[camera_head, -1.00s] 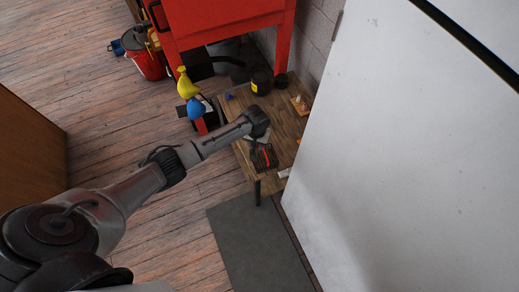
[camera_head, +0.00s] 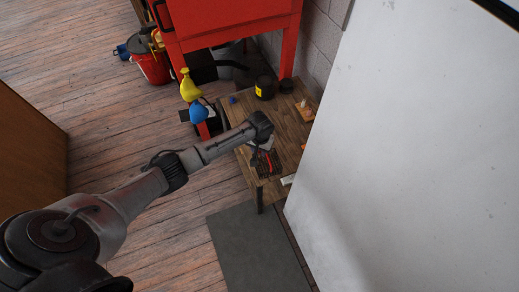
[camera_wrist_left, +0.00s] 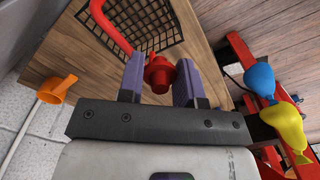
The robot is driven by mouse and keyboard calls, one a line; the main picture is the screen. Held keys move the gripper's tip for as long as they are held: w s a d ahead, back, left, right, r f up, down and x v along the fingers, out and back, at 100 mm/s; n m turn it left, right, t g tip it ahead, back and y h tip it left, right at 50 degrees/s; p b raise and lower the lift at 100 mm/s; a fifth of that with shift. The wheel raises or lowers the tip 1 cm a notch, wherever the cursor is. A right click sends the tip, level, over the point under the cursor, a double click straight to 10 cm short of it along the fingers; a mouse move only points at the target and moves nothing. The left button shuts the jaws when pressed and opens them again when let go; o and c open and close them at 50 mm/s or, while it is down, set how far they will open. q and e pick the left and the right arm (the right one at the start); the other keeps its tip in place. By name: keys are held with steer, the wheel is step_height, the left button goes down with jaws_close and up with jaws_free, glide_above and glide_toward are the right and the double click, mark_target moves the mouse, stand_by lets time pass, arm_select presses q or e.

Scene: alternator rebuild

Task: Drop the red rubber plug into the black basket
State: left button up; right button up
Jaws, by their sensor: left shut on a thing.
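The red rubber plug (camera_wrist_left: 158,74) sits between the two purple fingers of my left gripper (camera_wrist_left: 161,70), which is shut on it. In the head view, my left wrist reaches over the wooden table and hides the fingers and the plug. The black basket (camera_wrist_left: 170,32) is a wire mesh basket with a red handle, just beyond the fingertips in the left wrist view. It also shows in the head view (camera_head: 263,170), on the table by the end of my left arm. I cannot tell the height of the plug over it. My right gripper is not in view.
The wooden table (camera_head: 285,135) holds a black jar with a yellow label (camera_head: 265,88) and an orange item (camera_head: 305,109). Yellow (camera_head: 189,87) and blue (camera_head: 201,111) bulbs are left of the table. A red cabinet (camera_head: 235,20) stands behind; a large white panel (camera_head: 420,150) fills the right.

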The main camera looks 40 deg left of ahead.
arm_select(q)
steer(key=shift+p, duration=0.45)
steer(key=shift+d+f, duration=0.1)
steer(key=shift+f, duration=0.05)
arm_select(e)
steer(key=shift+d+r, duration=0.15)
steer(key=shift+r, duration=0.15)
arm_select(q)
steer(key=o, duration=1)
steer(key=shift+c, duration=0.2)
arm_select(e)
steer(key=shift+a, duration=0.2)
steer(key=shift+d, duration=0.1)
